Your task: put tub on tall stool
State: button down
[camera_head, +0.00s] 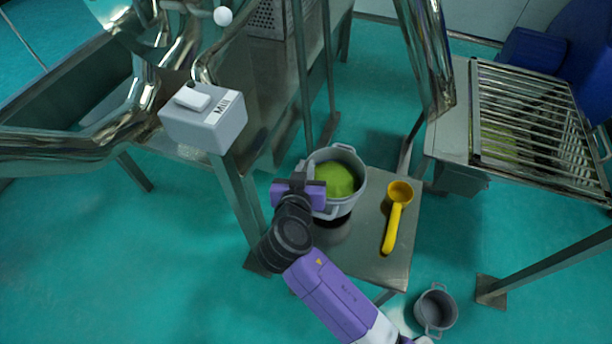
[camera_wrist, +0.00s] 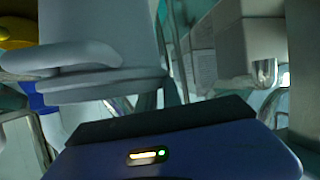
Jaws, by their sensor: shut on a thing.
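The grey tub (camera_head: 338,208) with two handles holds a green mass (camera_head: 336,178). My gripper (camera_head: 305,188) is shut on the tub's near left side, seemingly at a handle. The tub is upright over the left part of the tall stool (camera_head: 372,258); a dark shadow lies below it, so it looks a little above the top. In the wrist view the tub's grey wall and a handle (camera_wrist: 60,58) fill the upper left, beyond my gripper (camera_wrist: 165,122). The exact grip contact is hidden.
A yellow scoop (camera_head: 395,216) lies on the stool's right half. A second, empty grey tub (camera_head: 436,310) stands on the floor at lower right. A metal frame with a white box (camera_head: 204,122) stands left; a slatted metal table (camera_head: 535,125) stands right.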

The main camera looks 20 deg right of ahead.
notch_tip(320, 180, down, 3)
jog(key=shift+f, duration=0.1)
jog(key=c, duration=1.5)
grip_release()
jog(key=shift+s+a, duration=0.1)
jog(key=v, duration=1.1)
jog(key=shift+s+a, duration=0.2)
jog(key=shift+s, duration=0.15)
